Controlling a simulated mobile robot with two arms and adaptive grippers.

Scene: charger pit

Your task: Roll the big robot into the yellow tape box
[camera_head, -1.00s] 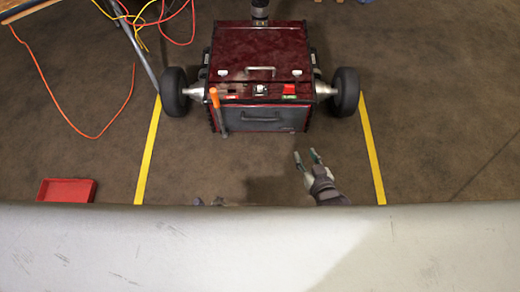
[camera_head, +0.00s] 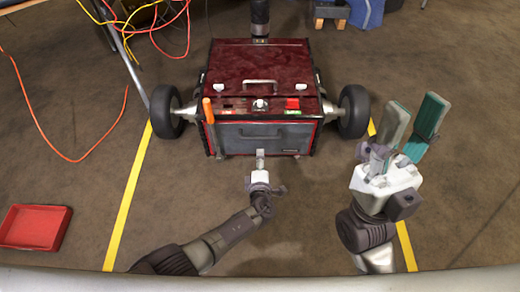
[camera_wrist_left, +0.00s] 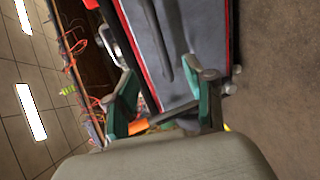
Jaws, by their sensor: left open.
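The big robot (camera_head: 262,66) is a dark red box with a grey front drawer, a black handle and a black wheel on each side. Its wheels stand by the far ends of two yellow tape lines (camera_head: 128,205). The drawer front also shows close up in the left wrist view (camera_wrist_left: 165,45). My left gripper (camera_head: 260,155) is open and empty, low in front of the drawer; whether it touches is unclear. In the left wrist view its fingers (camera_wrist_left: 163,98) are apart. My right gripper (camera_head: 414,118) is open and empty, raised near the right wheel.
A red tray (camera_head: 36,227) lies on the floor at left. Orange and yellow cables (camera_head: 150,22) hang at the upper left near a metal leg. An orange-handled tool (camera_head: 208,110) stands at the box's front left corner. The floor between the tape lines is clear.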

